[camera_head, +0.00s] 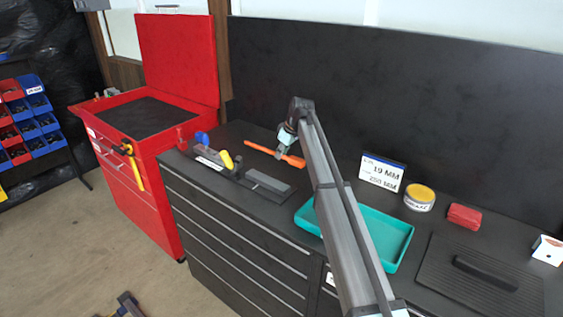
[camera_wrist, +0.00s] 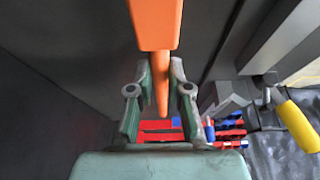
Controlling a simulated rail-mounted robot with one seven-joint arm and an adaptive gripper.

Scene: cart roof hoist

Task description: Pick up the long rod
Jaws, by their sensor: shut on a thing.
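A long orange rod (camera_head: 262,148) with a broader, blocky end shows at the back of the dark bench top in the head view. In the wrist view the orange rod (camera_wrist: 155,22) runs down from the top edge, its thick end nearer the top and its thinner part between the fingers. My gripper (camera_head: 281,153) is shut on this thinner part; the gripper's two green-grey fingers (camera_wrist: 161,80) stand on either side of it. I cannot tell whether the rod touches the bench. My arm hides part of the bench in the head view.
A vise-like fixture with a yellow handle (camera_head: 226,159) and a grey block (camera_head: 267,182) stand left of my arm. A teal tray (camera_head: 398,246), a label card (camera_head: 382,172), a yellow-lidded tin (camera_head: 419,197) and a red block (camera_head: 464,216) are to the right. A dark panel (camera_head: 400,105) rises behind.

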